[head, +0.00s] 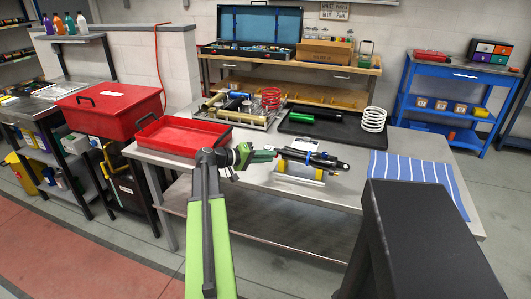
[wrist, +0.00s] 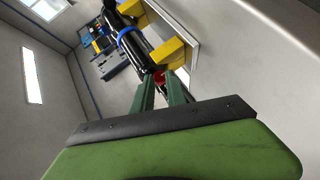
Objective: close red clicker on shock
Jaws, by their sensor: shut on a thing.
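The black shock (head: 325,159) with a blue ring lies on yellow supports (head: 281,165) on the steel table. It also shows in the wrist view (wrist: 137,50), running up and left from my fingertips. The red clicker (wrist: 158,78) shows as a small red spot on the near end of the shock, right at my fingertips in the wrist view. My gripper (wrist: 163,88) has its green fingers shut on the red clicker, partly hiding it. In the head view my gripper (head: 277,153) is at the left end of the shock, and the clicker cannot be made out there.
A red open tray (head: 183,137) stands on the table's left, beside a closed red toolbox (head: 110,105). A blue striped cloth (head: 420,172) lies right.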

